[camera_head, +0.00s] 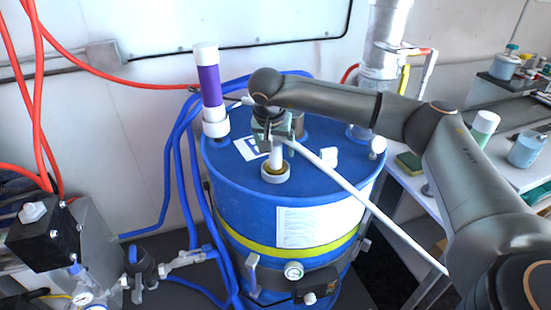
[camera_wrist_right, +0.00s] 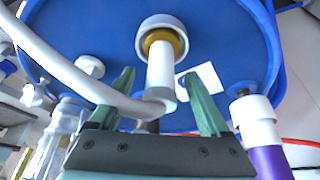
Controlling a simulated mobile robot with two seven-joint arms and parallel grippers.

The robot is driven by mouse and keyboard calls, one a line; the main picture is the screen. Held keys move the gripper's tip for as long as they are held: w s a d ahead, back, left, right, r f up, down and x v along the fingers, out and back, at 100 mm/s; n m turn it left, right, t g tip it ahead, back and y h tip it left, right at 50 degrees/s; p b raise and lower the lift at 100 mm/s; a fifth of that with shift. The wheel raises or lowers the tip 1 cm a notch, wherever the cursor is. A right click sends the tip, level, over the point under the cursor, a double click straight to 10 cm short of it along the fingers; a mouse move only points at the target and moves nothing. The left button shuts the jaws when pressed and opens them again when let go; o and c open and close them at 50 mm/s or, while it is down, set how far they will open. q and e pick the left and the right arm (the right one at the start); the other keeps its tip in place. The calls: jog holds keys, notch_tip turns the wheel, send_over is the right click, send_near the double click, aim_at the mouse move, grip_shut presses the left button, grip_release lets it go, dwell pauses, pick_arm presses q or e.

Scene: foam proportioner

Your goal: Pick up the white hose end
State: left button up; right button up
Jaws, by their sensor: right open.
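The white hose end (camera_head: 277,157) stands upright in a white collar with a brass-coloured ring (camera_head: 276,176) on top of the blue drum (camera_head: 230,165). The white hose (camera_head: 365,203) runs from its top down to the lower right. In the right wrist view the hose end (camera_wrist_right: 161,72) shows between the spread fingers. My right gripper (camera_head: 272,138) is over the drum at the top of the hose end, pointing down. It is open; its green fingers (camera_wrist_right: 164,100) lie on either side of the hose end, and I cannot tell whether they touch it. My left gripper is out of view.
A purple and white cylinder (camera_head: 209,85) stands at the drum's left rear edge. A clear pipe (camera_head: 383,50) rises at the right rear. A white label (camera_head: 251,147) and white fittings (camera_head: 329,157) are on the lid. A bench with cups (camera_head: 527,148) is at right.

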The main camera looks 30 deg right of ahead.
grip_shut()
dwell(0.6)
